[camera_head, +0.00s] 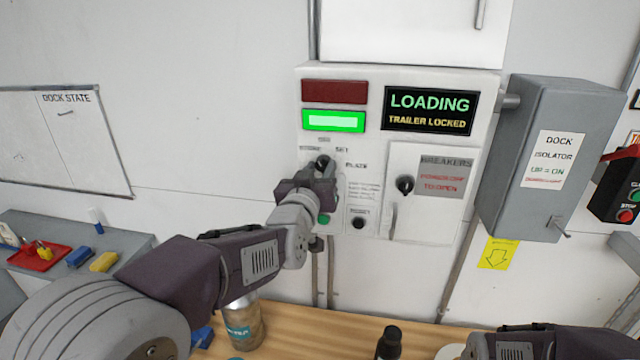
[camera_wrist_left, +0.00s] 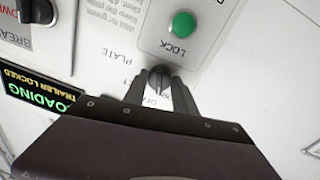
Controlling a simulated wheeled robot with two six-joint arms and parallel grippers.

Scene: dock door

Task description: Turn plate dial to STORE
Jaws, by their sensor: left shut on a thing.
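The plate dial (camera_head: 322,162) is a black knob on the white control panel (camera_head: 480,85), under the lit green lamp. The labels STORE and SET show above it and PLATE to its right. My left gripper (camera_head: 322,172) reaches up to the dial and partly covers it. In the left wrist view the black dial (camera_wrist_left: 159,78) sits between the two fingertips of my left gripper (camera_wrist_left: 158,84), which is shut on it. The dial's exact setting is hard to read. Part of my right arm shows at the bottom right; its gripper is out of view.
The panel display (camera_head: 429,111) reads LOADING, TRAILER LOCKED. A breaker door (camera_head: 425,215) with a black knob is right of the dial. The green LOCK button (camera_wrist_left: 183,25) is close to my fingers. A grey isolator box (camera_head: 545,150) protrudes at right. A wooden bench (camera_head: 300,335) holds a can and bottle.

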